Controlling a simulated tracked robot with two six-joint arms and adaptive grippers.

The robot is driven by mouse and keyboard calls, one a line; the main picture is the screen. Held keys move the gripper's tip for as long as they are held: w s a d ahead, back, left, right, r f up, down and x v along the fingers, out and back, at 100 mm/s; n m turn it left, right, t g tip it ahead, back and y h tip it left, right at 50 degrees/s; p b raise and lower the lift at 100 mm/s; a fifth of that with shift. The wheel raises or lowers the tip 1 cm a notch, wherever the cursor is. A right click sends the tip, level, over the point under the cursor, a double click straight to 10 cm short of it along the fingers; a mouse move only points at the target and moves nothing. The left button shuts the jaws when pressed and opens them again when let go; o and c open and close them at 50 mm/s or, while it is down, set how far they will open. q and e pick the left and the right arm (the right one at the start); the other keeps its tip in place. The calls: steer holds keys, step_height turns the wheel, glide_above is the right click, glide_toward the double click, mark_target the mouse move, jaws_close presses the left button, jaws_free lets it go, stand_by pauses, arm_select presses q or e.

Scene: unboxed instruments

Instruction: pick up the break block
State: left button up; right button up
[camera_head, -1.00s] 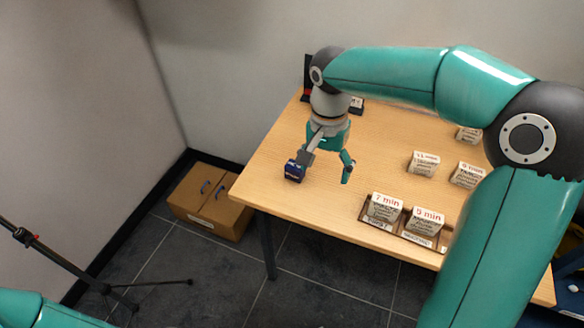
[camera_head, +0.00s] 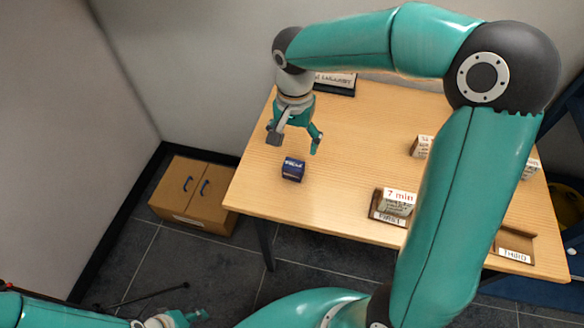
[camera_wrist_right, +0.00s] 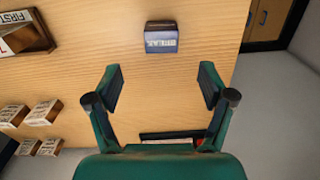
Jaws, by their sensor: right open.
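A small dark blue block (camera_head: 293,169) with pale lettering, which I take to be the break block, sits on the wooden table near its left front. It also shows in the right wrist view (camera_wrist_right: 161,37), ahead of the fingers. Its lettering is too small to read surely. My right gripper (camera_head: 295,144) is open and empty, behind the block and apart from it. In the right wrist view its two fingers (camera_wrist_right: 160,76) are spread with bare table between them. My left gripper (camera_head: 186,318) shows partly at the bottom edge; its jaws are unclear.
A white "7 min" block (camera_head: 397,202) stands in a brown holder labelled FIRST. Another holder part (camera_head: 514,249) is labelled THIRD. More white blocks (camera_wrist_right: 43,113) stand behind. A dark-framed sign (camera_head: 335,82) is at the back. The table around the blue block is clear.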

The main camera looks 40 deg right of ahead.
mark_target(293, 164)
step_height(293, 164, down, 11)
steer(key=shift+w+r, duration=0.1)
steer(key=shift+r, duration=0.05)
steer(key=c, duration=1.3)
